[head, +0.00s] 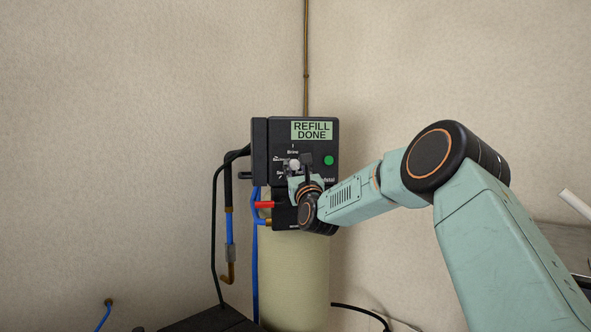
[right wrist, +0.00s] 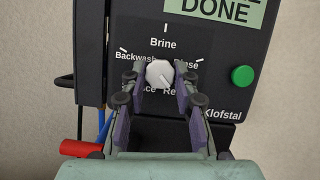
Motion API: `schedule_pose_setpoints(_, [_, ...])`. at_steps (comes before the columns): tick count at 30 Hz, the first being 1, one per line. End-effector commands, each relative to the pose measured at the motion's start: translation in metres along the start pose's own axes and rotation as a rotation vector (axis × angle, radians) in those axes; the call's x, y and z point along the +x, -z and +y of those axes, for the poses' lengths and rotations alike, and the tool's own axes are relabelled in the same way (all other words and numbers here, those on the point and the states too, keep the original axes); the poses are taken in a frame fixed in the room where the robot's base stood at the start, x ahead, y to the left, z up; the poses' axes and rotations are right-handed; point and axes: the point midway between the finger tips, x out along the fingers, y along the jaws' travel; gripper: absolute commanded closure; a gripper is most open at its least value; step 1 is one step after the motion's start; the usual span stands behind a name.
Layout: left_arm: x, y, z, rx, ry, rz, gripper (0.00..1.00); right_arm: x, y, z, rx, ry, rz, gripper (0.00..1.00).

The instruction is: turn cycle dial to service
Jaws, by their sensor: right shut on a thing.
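The cycle dial (right wrist: 160,74) is a light grey knob on a black control box (head: 259,140). In the right wrist view the labels Brine, Backwash and Rinse show around it; the lower labels are partly hidden by my gripper, one ending in "ce". In the head view the dial (head: 294,164) shows just beyond my gripper. My right gripper (right wrist: 158,88) is shut on the dial, one finger on each side. Which label the dial points to cannot be told. My left gripper is not in view.
A green display (head: 312,130) reads REFILL DONE. A green button (head: 329,160) sits right of the dial. A cream tank (head: 295,285) stands below the box. Red and blue fittings (head: 264,205) and hoses are at the left. A wall is behind.

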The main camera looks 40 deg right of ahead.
Motion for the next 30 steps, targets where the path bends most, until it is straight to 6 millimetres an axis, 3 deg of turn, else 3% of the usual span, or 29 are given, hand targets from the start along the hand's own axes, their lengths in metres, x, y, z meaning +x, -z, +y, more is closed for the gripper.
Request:
schedule_pose_setpoints(14, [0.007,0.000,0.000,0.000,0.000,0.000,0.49,-0.001,0.001,0.000,-0.060,-0.026,-0.002,1.00])
schedule_pose_setpoints(23, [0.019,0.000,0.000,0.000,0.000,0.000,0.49,0.000,0.000,-0.002,-0.268,-0.111,-0.003,1.00])
schedule_pose_setpoints(30, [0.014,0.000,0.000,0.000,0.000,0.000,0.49,0.001,-0.002,-0.003,-0.481,-0.199,-0.001,1.00])
